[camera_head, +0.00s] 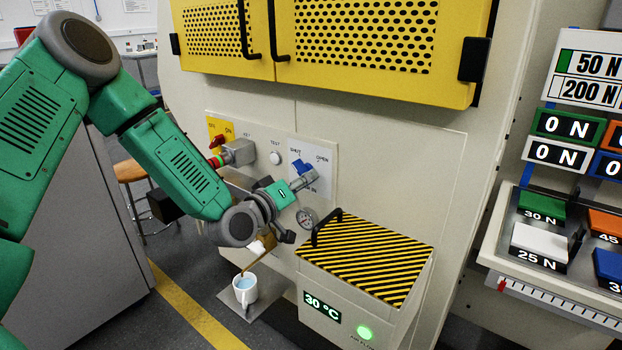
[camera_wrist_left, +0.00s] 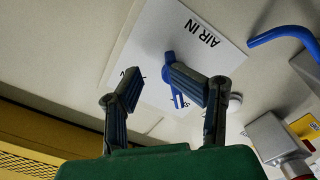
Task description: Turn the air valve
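The air valve has a blue handle (camera_head: 302,167) on a grey body, mounted on a white plate (camera_head: 322,158) marked SHUT, OPEN and AIR IN. My left gripper (camera_head: 284,205) is just below and left of the valve in the head view. In the left wrist view the gripper (camera_wrist_left: 160,90) is open, its two fingers apart. The blue handle (camera_wrist_left: 168,58) shows beyond the fingers, partly hidden behind the right one. I cannot tell whether a finger touches it. My right gripper is not in view.
A pressure gauge (camera_head: 307,217) and a striped-lid box (camera_head: 366,262) reading 30 °C are below. A mug (camera_head: 244,290) of blue liquid stands low. A rack of weights (camera_head: 560,235) is at right.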

